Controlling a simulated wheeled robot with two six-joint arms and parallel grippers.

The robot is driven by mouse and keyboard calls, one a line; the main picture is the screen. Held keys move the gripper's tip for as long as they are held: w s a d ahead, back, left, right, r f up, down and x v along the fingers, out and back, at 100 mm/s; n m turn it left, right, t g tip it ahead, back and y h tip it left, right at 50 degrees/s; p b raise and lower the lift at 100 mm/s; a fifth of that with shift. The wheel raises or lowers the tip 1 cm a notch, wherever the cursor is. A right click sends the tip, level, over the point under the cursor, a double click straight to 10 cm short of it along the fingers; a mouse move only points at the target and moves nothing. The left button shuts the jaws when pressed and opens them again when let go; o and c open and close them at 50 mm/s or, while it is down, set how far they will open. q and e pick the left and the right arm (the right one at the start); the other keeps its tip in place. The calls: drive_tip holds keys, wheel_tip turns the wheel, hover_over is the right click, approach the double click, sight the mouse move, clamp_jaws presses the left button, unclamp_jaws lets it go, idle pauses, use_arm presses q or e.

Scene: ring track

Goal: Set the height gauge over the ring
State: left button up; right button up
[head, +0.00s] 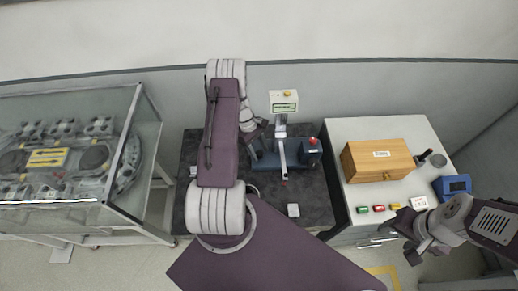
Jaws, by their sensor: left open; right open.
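The height gauge stands on the dark bench top (316,205), with a pale display box (283,106) on top, a light upright column (281,150) and a blue base (268,164). Its thin probe end hangs near a small reddish tip low on the column. My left gripper (257,126) is just left of the column, open, partly hidden by my own arm; I cannot tell whether it touches the gauge. My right gripper (413,243) is open and empty in front of the white cabinet. I cannot make out the ring on the bench; my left arm covers much of it.
A small white block (293,210) lies on the bench. The white cabinet (350,135) carries a wooden box (378,160), coloured buttons and a blue device (453,187). A glass case (150,130) stands left.

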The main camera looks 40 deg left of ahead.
use_arm(q)
drive_tip(key=shift+s, duration=0.15)
drive_tip(key=shift+a, duration=0.15)
drive_tip(key=shift+c, duration=0.9)
drive_tip(key=shift+w+f, duration=0.1)
drive_tip(key=shift+w, duration=0.1)
clamp_jaws()
drive_tip(key=shift+s, duration=0.1)
